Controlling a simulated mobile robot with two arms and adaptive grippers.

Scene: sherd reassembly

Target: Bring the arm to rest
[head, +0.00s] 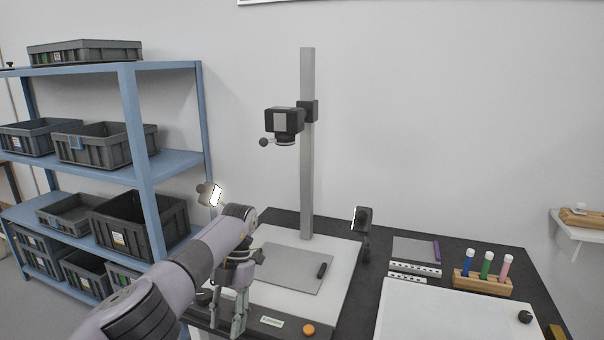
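My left arm comes in from the lower left. Its gripper (229,321) points down over the left front of the copy stand's white base board (340,290). The two fingers show apart, with nothing visible between them. The lowest fingertips are close to the picture's bottom edge, and I cannot tell whether they touch anything. A grey sheet (290,268) with a small dark rod (321,271) lies on the board beyond the gripper. My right gripper is not in view.
The copy stand's column (307,170) carries a camera (284,121), with a lamp (362,218) to the right. A blue shelf (135,120) with grey crates stands left. Colored markers in a wooden rack (482,282) and a white tray (440,315) are on the right.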

